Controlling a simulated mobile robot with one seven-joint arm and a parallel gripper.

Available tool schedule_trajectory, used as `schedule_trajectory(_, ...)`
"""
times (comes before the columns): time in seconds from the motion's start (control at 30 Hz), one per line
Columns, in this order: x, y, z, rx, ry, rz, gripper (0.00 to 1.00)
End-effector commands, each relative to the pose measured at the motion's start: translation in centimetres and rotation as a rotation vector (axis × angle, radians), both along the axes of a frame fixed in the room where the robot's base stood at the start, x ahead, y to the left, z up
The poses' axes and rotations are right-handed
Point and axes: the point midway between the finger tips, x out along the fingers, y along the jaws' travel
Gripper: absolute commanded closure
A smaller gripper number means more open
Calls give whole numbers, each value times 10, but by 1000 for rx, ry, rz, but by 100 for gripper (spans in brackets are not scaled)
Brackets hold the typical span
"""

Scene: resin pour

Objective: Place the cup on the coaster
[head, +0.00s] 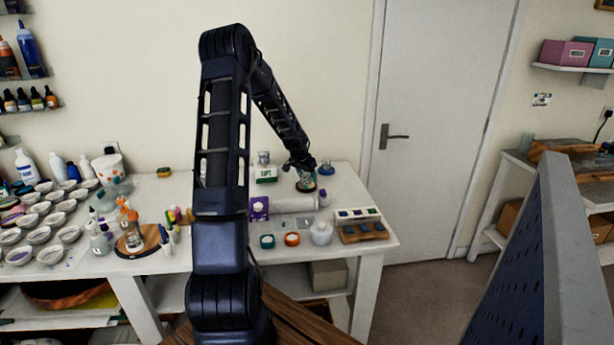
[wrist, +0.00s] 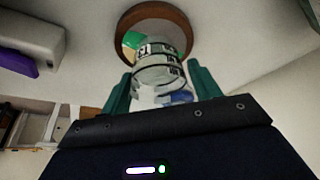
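The cup (wrist: 160,72) is clear glass with dark printed markings. In the wrist view it stands between my gripper's two teal fingers (wrist: 160,85), which lie close against its sides. The round coaster (wrist: 181,17) has a brown rim and a green and white face, and shows behind the cup. In the head view my gripper (head: 301,166) is at the back right of the white table, with the cup (head: 306,176) small beneath it. The coaster (head: 306,188) is directly below. I cannot tell whether the cup's base touches it.
Cups and bottles crowd the table's left.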

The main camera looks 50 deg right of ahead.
Motion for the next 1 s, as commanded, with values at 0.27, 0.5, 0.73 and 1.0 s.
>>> schedule_trajectory(0.27,0,0,0,0,0,0,26)
schedule_trajectory(0.5,0,3,11,-1,-1,0,26)
schedule_trajectory(0.73,1,18,47,-3,-2,0,26)
schedule_trajectory(1.0,1,36,90,-2,-1,2,26)
